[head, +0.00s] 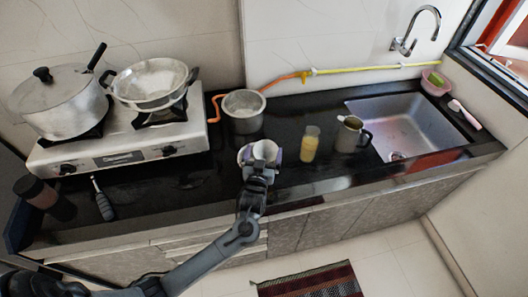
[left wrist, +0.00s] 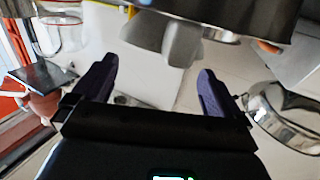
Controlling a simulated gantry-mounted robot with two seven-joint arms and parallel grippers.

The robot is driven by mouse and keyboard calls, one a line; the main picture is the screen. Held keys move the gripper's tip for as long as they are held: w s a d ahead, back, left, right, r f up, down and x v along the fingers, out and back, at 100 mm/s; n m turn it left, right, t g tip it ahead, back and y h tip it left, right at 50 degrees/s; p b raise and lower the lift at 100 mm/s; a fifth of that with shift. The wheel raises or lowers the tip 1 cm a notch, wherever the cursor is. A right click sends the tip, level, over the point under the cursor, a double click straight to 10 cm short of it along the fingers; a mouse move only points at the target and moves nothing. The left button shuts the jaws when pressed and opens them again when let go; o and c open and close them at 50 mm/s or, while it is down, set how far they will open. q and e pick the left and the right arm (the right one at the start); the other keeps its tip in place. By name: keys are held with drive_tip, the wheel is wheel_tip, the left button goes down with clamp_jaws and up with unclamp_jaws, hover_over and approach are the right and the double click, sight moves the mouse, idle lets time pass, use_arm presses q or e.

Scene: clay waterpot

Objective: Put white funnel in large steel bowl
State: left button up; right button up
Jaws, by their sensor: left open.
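The white funnel (head: 265,150) is at the front middle of the black counter, at my left gripper. In the left wrist view it shows as a pale shape (left wrist: 168,35) at the top, between the lines of the two fingers. My left gripper (head: 261,158) is open, its dark fingers (left wrist: 157,75) spread apart; I cannot tell whether either touches the funnel. A wide, two-handled steel bowl (head: 150,83) sits on the right burner, probably the large steel bowl. My right gripper does not show.
A deep steel vessel (head: 243,111) stands behind the gripper on the counter. To the right are a yellow-filled glass (head: 309,145), a steel mug (head: 350,135) and the sink (head: 410,125). A lidded pot (head: 60,103) sits on the stove (head: 125,145). A hose runs along the wall.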

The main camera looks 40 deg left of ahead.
use_arm(q)
drive_tip(key=s+d+f+m+g+h+p, duration=0.1)
drive_tip(key=s+d+f+m+g+h, duration=0.2)
drive_tip(key=s+d, duration=0.45)
drive_tip(key=s+d+f+m+g+h, duration=0.1)
drive_tip(key=s+d+f+g+h, duration=0.25)
drive_tip(key=s, duration=0.75)
drive_tip(key=s+d+r+m+g+h, duration=0.1)
drive_tip(key=s+g, duration=0.4)
drive_tip(key=s, duration=0.8)
drive_tip(key=m+h, duration=0.1)
drive_tip(key=m, duration=0.1)
drive_tip(key=shift+s+r+m, duration=0.2)
drive_tip(key=shift+m, duration=0.1)
drive_tip(key=shift+d+g, duration=0.15)
drive_tip(key=shift+g, duration=0.1)
wheel_tip(320, 180, up, 32)
drive_tip(key=p, duration=3.2)
drive_tip(key=shift+r, duration=0.15)
